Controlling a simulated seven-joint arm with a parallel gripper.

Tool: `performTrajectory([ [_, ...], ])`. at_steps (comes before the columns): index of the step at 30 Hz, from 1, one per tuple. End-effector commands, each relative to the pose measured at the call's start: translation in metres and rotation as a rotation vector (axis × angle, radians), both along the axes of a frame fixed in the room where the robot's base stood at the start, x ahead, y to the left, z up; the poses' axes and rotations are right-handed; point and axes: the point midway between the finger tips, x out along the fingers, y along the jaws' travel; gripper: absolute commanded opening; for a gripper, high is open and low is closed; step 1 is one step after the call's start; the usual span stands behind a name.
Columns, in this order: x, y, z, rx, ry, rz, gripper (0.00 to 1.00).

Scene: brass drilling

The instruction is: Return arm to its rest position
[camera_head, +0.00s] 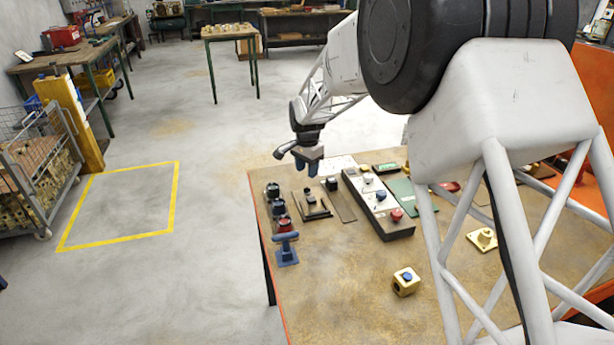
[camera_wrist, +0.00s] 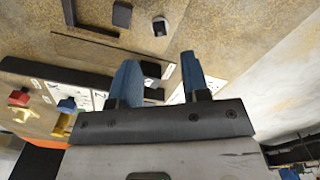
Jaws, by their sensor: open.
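My gripper (camera_head: 306,168) hangs above the back left part of the workbench (camera_head: 340,285) in the head view, with its blue fingers pointing down. In the wrist view the two blue fingers (camera_wrist: 158,80) stand apart with nothing held between them. My white lattice arm runs from the right foreground to the gripper and hides part of the bench. Below and around the gripper are the black-based fixture (camera_head: 314,208) and the grey control box (camera_head: 380,205) with white, blue and red buttons. The box also shows at the left of the wrist view (camera_wrist: 40,112).
A row of round dark and red knobs (camera_head: 273,190) and a blue stand (camera_head: 286,250) line the bench's left edge.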

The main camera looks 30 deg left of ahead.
Motion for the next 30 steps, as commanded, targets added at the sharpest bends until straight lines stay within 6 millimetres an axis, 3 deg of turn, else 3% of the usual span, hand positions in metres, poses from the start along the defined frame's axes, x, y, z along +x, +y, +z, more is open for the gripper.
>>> performTrajectory([
  [21,0.000,-0.002,0.006,0.000,0.000,0.000,0.43],
  [26,0.001,-0.016,0.015,0.003,-0.004,0.004,0.43],
  [30,0.002,-0.044,0.033,0.008,-0.010,0.009,0.43],
])
